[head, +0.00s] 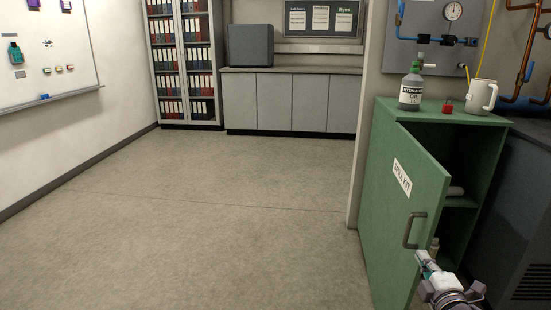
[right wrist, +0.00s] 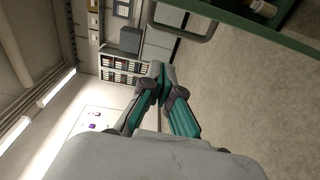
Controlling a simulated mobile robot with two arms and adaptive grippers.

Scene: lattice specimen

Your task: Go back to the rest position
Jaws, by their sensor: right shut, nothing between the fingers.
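My right gripper (head: 424,262) is at the lower right of the head view, in front of the open door of the green spill kit cabinet (head: 406,200). In the right wrist view its teal fingers (right wrist: 158,72) are closed together with nothing between them. The door's grey handle (head: 411,231) is close to the gripper. In the right wrist view the handle (right wrist: 182,28) lies beyond the fingertips and looks apart from them. My left gripper is not in view.
On the cabinet top stand a hydraulic oil bottle (head: 411,91), a small red object (head: 448,106) and a white mug (head: 481,96). The door stands ajar, showing shelves inside. The floor (head: 200,220) to the left is clear. Binder shelves (head: 187,65) stand at the back.

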